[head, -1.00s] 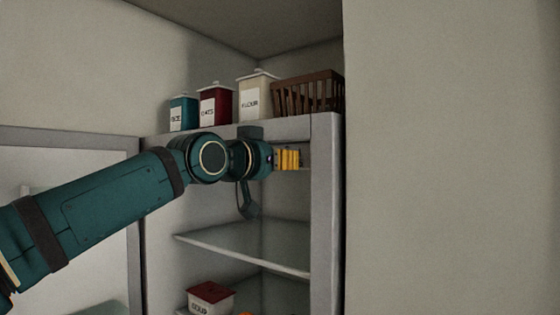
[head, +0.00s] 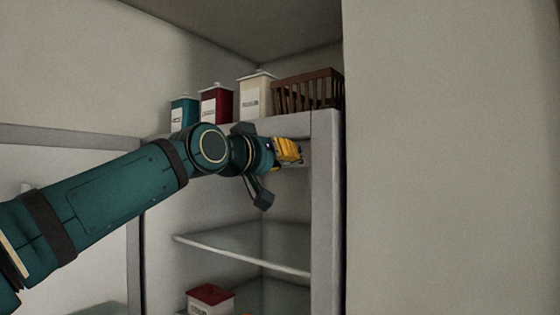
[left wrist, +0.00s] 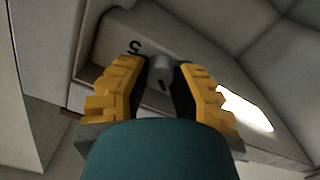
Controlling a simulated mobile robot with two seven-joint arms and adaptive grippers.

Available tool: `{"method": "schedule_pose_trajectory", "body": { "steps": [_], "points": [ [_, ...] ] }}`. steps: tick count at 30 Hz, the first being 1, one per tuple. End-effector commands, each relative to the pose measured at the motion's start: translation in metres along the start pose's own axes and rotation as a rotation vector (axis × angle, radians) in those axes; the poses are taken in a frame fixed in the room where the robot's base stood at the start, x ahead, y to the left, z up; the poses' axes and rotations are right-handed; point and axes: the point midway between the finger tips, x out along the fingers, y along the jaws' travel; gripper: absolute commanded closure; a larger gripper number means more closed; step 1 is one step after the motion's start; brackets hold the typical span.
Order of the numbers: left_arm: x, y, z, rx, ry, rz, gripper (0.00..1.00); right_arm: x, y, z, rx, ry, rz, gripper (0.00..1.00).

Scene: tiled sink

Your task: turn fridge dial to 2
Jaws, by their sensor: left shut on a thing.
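The fridge dial (left wrist: 160,67) is a small grey knob with a dark mark, on a pale panel (left wrist: 118,42) inside the fridge. A dark numeral that looks like a 5 shows on the panel, left of the dial. My left gripper (left wrist: 159,76) is shut on the dial, with a yellow finger on each side. In the head view my left gripper (head: 299,150) is tilted at the top right of the fridge interior. There the dial is hidden behind the fingers. Its setting cannot be read. My right gripper is not in view.
Teal (head: 183,112), red (head: 216,103) and cream (head: 256,97) canisters and a brown basket (head: 309,92) stand on the fridge top. A glass shelf (head: 245,248) lies below the gripper, with a red-lidded box (head: 210,299) lower down. The open door (head: 70,140) is at left.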

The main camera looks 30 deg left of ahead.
Motion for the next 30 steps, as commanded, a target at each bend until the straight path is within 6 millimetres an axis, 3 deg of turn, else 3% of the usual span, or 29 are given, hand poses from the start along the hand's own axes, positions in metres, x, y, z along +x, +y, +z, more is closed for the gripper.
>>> {"method": "schedule_pose_trajectory", "body": {
  "steps": [5,6,9,20,25,30],
  "points": [
    [0.001,0.0,0.001,0.002,-0.004,0.0,1.0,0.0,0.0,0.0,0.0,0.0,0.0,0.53],
    [0.001,0.0,0.001,0.002,-0.004,0.0,0.67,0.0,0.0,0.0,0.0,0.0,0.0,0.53],
    [0.001,0.0,0.001,0.003,-0.003,0.0,0.4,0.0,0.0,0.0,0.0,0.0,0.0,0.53],
    [-0.003,0.0,0.0,0.003,-0.001,0.0,0.4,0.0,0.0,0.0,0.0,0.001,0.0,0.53],
    [-0.025,-0.001,-0.001,0.002,0.0,-0.001,0.4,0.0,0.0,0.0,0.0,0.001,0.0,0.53],
    [-0.061,-0.001,-0.001,0.003,0.001,-0.001,0.4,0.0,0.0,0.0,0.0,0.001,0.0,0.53]
  ]
}}
